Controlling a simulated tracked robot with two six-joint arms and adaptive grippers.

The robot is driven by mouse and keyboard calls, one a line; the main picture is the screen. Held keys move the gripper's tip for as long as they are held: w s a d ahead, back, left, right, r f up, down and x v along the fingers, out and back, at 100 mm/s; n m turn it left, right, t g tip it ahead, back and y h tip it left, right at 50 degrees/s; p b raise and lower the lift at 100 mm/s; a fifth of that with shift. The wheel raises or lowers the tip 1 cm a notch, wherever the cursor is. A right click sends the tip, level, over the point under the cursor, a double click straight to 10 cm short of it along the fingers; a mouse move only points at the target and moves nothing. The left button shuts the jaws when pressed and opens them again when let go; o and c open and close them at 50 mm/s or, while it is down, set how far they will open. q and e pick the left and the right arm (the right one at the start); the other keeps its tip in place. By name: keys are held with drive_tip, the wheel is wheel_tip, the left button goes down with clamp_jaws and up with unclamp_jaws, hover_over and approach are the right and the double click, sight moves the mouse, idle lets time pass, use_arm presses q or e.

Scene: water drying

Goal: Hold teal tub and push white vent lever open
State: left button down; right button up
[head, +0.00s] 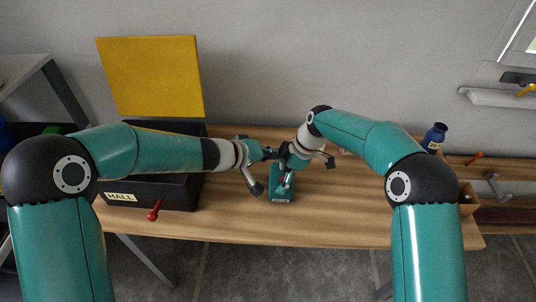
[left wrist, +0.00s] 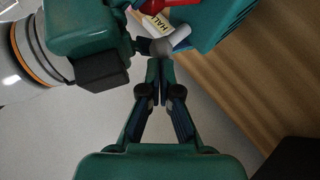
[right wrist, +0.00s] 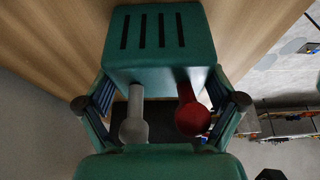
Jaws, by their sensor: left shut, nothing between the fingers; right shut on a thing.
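The teal tub (head: 283,196) stands on the wooden table in the head view. In the right wrist view the tub (right wrist: 160,35) has several dark slots. A white lever (right wrist: 135,115) and a red lever (right wrist: 192,112) stick out of it side by side. My right gripper (right wrist: 160,82) is shut on the tub, one finger on each side. My left gripper (head: 273,153) is shut and empty.
A black box (head: 175,193) labelled HALL, with a raised yellow panel (head: 150,75) and a red-knobbed lever (head: 154,210), stands on the left below my left arm. A blue bottle (head: 434,138) is at the right. The table front (head: 340,220) is clear.

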use_arm(q)
drive_tip(key=shift+r, duration=0.85)
drive_tip(key=w+a+v, duration=0.1)
drive_tip(key=w+v, duration=0.1)
drive_tip(key=v, duration=1)
drive_tip(key=shift+a+r, duration=0.45)
drive_tip(key=shift+a, duration=0.05)
